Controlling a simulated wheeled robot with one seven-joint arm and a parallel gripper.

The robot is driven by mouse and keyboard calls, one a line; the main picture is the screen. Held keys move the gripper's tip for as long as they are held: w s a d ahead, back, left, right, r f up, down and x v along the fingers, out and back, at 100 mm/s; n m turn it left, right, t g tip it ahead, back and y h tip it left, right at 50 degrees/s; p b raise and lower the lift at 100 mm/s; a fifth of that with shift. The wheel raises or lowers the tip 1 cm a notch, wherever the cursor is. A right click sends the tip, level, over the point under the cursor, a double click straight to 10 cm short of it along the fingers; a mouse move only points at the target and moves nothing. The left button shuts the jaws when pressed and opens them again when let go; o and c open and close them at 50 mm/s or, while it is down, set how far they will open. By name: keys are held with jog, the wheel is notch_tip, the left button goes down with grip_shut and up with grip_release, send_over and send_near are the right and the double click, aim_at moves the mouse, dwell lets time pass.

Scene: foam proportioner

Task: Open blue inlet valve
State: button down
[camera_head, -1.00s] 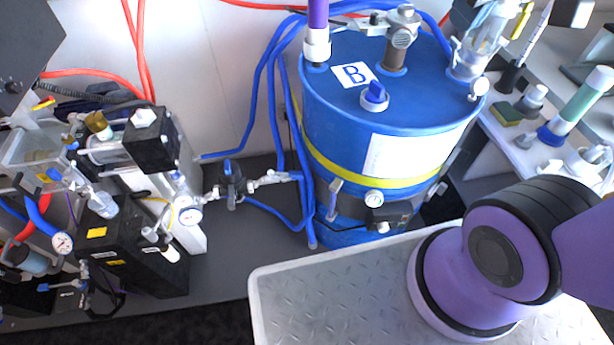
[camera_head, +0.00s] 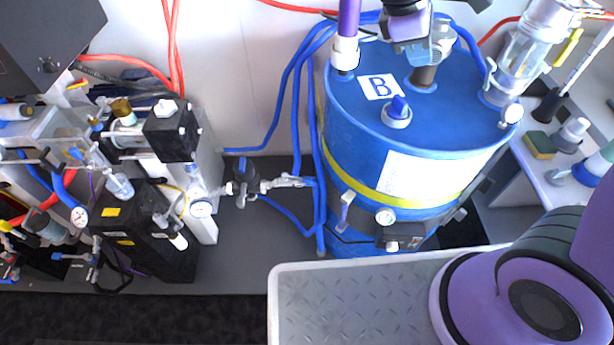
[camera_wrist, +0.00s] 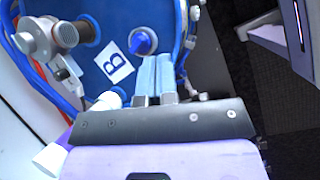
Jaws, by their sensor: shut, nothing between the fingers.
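My gripper (camera_head: 418,50) is over the far part of the blue drum's lid in the head view, its pale blue fingers overlapping the grey metal fitting there. In the wrist view my gripper (camera_wrist: 155,73) is shut and empty, its fingertips pointing toward the lid. The blue drum (camera_head: 350,135) carries a white "B" label (camera_head: 381,87). A blue knob (camera_head: 398,108) stands on its lid, and the knob (camera_wrist: 143,41) also shows just beyond my fingertips in the wrist view. A small dark inline valve (camera_head: 243,180) sits left of the drum. I cannot tell which is the inlet valve.
A purple-topped white tube (camera_head: 346,52) and a clear cylinder (camera_head: 515,65) rise from the lid. Blue hoses (camera_head: 297,110) run left of the drum. A grey tray (camera_head: 350,300) stands in front. Black equipment (camera_head: 155,235) crowds the left.

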jog(key=w+a+f+n+t+h, duration=0.3)
jog(key=a+f+n, duration=0.5)
jog(key=f, duration=0.4)
jog(key=w+a+f+n+t+h, duration=0.2)
jog(key=a+f+n+h, duration=0.2)
jog(key=a+f+n, duration=0.6)
jog(key=s+a+f+n+t+y, duration=0.15)
jog(key=f+n+t, duration=0.25)
jog(key=f, duration=0.5)
jog(key=s+a+f+n+t, duration=0.25)
jog(key=f+n, duration=0.25)
jog(key=f, duration=0.4)
jog(key=n+t+y, duration=0.6)
jog(key=n, duration=0.4)
send_near(309, 183)
jog(key=x, duration=0.7)
jog(key=shift+w+a, duration=0.35)
jog(key=shift+w, duration=0.05)
jog(key=shift+w+d+r, duration=0.1)
jog(key=shift+w+d, duration=0.55)
jog(key=shift+w, duration=0.35)
